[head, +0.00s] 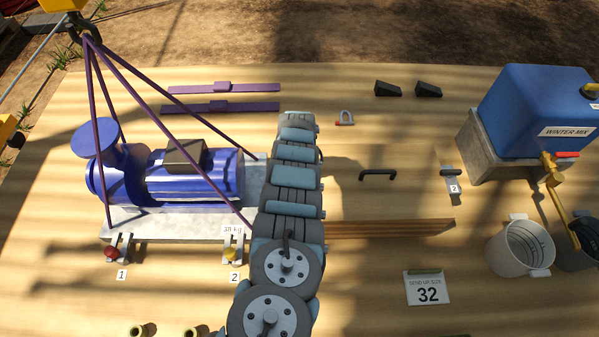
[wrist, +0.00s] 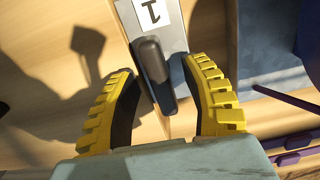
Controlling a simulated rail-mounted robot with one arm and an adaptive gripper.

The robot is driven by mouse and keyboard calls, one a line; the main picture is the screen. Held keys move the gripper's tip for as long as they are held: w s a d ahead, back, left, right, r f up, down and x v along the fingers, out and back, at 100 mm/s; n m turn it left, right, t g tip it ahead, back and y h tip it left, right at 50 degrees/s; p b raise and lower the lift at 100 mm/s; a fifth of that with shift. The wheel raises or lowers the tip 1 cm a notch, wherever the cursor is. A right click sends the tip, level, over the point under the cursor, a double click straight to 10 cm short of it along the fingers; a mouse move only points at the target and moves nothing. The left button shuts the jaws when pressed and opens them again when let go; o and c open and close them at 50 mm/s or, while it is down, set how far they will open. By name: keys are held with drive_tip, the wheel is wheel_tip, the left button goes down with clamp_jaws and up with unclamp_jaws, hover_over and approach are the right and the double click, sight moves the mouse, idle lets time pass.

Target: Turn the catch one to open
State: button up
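In the wrist view, a catch with a dark handle (wrist: 152,68) sits on a pale metal plate (wrist: 150,22) with a white label "1" that appears upside down. My gripper (wrist: 160,68) is open, with a yellow-backed finger on each side of the handle. The handle looks nearer the right finger; I cannot tell if they touch. In the head view my arm hides this catch and my gripper. A similar dark-handled catch (head: 451,172) with a numbered label shows to the right, its handle lying crosswise.
A blue pump (head: 165,185) on a grey base (head: 160,224) stands left, slung by purple straps, with numbered clamps (head: 111,253) (head: 233,254) at its front. A black pull handle (head: 378,174) lies right of my arm. A blue tank (head: 530,105) and white bucket (head: 520,248) stand far right.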

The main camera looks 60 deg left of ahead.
drive_tip(key=o, duration=0.5)
wheel_tip(320, 180, up, 7)
drive_tip(key=p, duration=0.6)
drive_tip(key=shift+r, duration=0.1)
wheel_tip(320, 180, up, 2)
drive_tip(key=shift+a+r, duration=0.1)
drive_tip(key=shift+r, duration=4.8)
